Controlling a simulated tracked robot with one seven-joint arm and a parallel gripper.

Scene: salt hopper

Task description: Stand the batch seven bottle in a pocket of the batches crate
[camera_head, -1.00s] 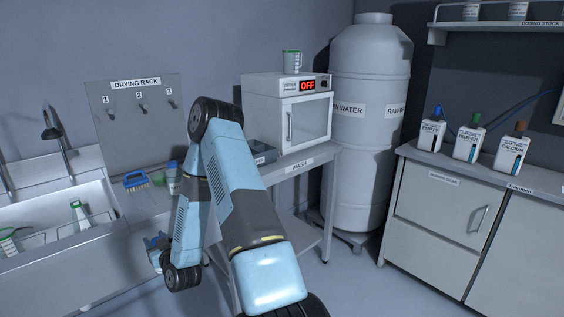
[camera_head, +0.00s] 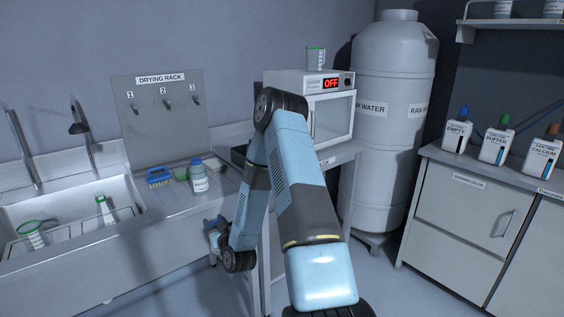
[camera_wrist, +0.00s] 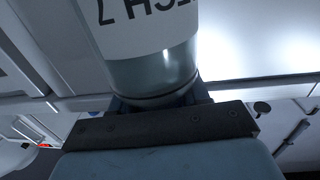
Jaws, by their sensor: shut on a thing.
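In the head view my gripper (camera_head: 214,238) is low in front of the wash bench, partly hidden by my own arm. The held bottle cannot be clearly made out there. I cannot identify the batches crate in either view.
An oven (camera_head: 330,115), a raw water tank (camera_head: 388,150) and a right-hand counter (camera_head: 470,165) with several jugs stand beyond. Floor shows between bench and counter.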

